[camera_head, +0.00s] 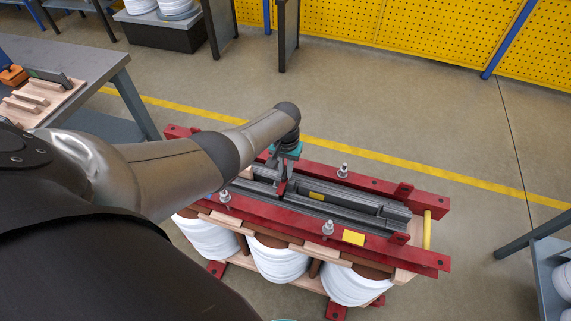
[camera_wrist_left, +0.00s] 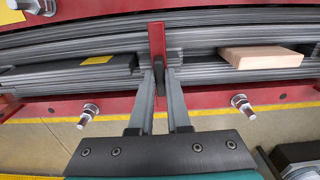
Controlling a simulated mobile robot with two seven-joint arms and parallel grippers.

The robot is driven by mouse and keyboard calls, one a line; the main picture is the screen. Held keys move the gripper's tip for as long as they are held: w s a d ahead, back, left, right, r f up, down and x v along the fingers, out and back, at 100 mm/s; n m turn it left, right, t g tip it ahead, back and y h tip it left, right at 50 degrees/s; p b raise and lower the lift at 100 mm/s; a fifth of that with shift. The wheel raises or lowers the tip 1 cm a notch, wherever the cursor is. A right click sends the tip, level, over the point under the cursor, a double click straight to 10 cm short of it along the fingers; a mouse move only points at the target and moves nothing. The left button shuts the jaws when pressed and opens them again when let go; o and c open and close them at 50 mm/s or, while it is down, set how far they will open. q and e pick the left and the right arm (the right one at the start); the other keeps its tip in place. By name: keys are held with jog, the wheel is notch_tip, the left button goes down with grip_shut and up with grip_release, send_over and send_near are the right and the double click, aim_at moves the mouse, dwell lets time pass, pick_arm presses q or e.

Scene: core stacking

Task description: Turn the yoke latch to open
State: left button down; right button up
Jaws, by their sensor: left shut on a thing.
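The yoke latch, a red upright bar (camera_wrist_left: 157,42), stands across the grey laminated core (camera_wrist_left: 215,42) in the left wrist view. Its lower end lies between the fingers of my left gripper (camera_wrist_left: 160,80), which is shut on it. In the head view my left gripper (camera_head: 283,172) points down onto the middle of the core (camera_head: 350,208), with a small red part of the latch (camera_head: 282,187) showing at its tips. My forearm hides the left end of the core.
Red clamp beams (camera_head: 375,182) with upright bolts (camera_head: 327,228) run along both sides of the core. White coils (camera_head: 275,262) stand below. A pale wooden block (camera_wrist_left: 260,57) lies on the core beside the latch.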

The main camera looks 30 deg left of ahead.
aim_at(285, 172)
pick_arm(q)
jog(key=c, duration=0.9)
grip_release()
jog(key=shift+r+p, duration=0.4)
jog(key=shift+r, duration=0.1)
notch_tip(285, 172, up, 14)
jog(key=p, duration=0.6)
jog(key=shift+r, duration=0.15)
